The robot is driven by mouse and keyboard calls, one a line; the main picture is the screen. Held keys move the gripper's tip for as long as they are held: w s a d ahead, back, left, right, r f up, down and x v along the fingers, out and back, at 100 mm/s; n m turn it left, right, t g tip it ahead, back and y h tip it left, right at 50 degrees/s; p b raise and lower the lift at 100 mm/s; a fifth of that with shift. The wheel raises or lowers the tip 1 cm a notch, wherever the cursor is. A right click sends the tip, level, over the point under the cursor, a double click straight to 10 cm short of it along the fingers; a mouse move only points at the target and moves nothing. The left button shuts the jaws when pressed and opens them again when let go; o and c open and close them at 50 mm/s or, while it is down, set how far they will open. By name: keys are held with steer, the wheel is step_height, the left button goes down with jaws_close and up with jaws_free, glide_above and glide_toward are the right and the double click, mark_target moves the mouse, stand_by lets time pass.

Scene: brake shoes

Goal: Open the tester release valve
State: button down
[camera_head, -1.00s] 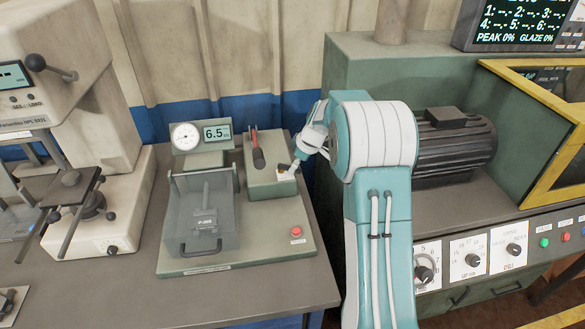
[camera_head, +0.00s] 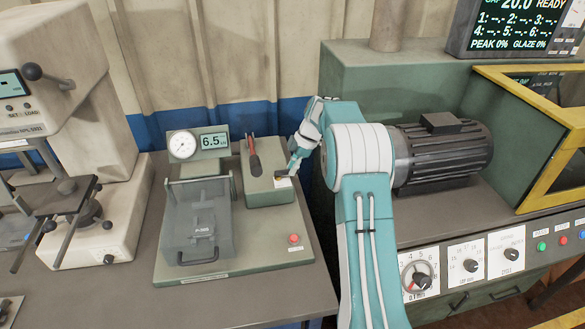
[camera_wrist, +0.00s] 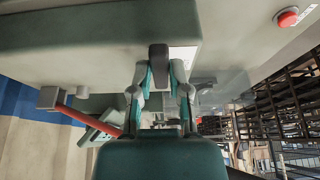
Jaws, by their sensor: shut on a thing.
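The tester (camera_head: 262,226) is a grey-green bench unit with a dial gauge (camera_head: 182,145) and a display reading 6.5 (camera_head: 213,140). Its release valve is a small dark lever, seen in the wrist view (camera_wrist: 158,54), on the block (camera_head: 268,196) beside a white label (camera_head: 283,183). My gripper (camera_wrist: 158,72) is shut on this lever, with one finger on each side. In the head view my gripper (camera_head: 288,172) is at the block's right front end and hides most of the lever. How far the valve is turned cannot be told.
A red-handled pump lever (camera_head: 253,156) rises left of my gripper. A clear guard box (camera_head: 197,232) and red button (camera_head: 294,239) sit in front on the tester. A green machine with a motor (camera_head: 444,155) stands right.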

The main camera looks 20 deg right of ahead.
steer(key=shift+f, duration=0.15)
steer(key=c, duration=0.6)
jaws_free()
steer(key=shift+w, duration=0.1)
steer(key=shift+d, duration=0.1)
steer(key=v, duration=1.2)
